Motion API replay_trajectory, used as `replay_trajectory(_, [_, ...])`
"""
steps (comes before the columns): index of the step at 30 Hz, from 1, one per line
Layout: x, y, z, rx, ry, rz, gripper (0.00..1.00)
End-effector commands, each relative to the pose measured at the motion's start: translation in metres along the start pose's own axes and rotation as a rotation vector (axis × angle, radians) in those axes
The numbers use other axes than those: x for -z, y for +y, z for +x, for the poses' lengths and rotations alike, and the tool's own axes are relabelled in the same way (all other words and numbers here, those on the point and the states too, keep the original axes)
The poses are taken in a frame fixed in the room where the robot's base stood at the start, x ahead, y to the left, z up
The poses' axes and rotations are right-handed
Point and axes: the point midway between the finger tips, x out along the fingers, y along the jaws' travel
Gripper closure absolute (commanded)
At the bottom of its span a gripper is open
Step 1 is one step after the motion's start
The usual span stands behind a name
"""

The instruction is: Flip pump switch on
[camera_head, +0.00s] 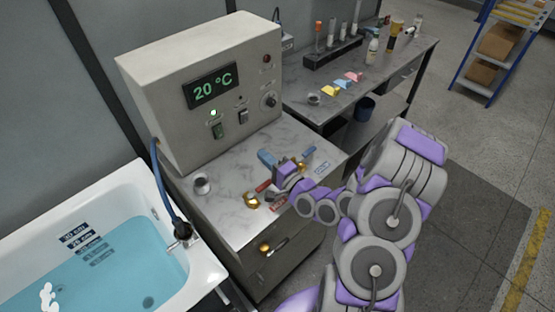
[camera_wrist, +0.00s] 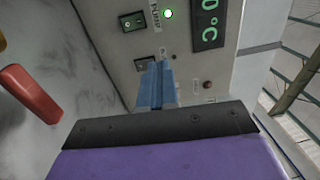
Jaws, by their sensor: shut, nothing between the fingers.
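The control box (camera_head: 205,75) stands on the counter with a display (camera_head: 212,92) reading 20 °C. The pump switch (camera_head: 218,130) is a green rocker below a lit lamp (camera_head: 213,112). In the wrist view the pump switch (camera_wrist: 132,21) sits at the upper left, beside the "PUMP" label and the lit lamp (camera_wrist: 168,13). A second, dark switch (camera_head: 243,116) is to its right; in the wrist view this switch (camera_wrist: 141,64) is partly hidden by my fingers. My gripper (camera_head: 265,157) is shut and empty, apart from the panel, in front of it; its blue fingers (camera_wrist: 156,72) point at the panel.
A white bathtub (camera_head: 125,185) with water is at left, with a dark hose and tap (camera_head: 183,232) at its rim. A red object (camera_wrist: 30,92) is close at left in the wrist view.

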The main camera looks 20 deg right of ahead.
Motion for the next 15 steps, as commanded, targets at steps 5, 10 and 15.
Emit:
replay_trajectory(5, [-0.007, -0.009, -0.013, -0.004, -0.003, -0.001, 1.0])
replay_trajectory(10, [0.003, -0.012, -0.033, 0.0, 0.0, 0.005, 1.0])
replay_trajectory(15, [0.009, -0.013, -0.049, 0.003, -0.002, 0.01, 1.0])
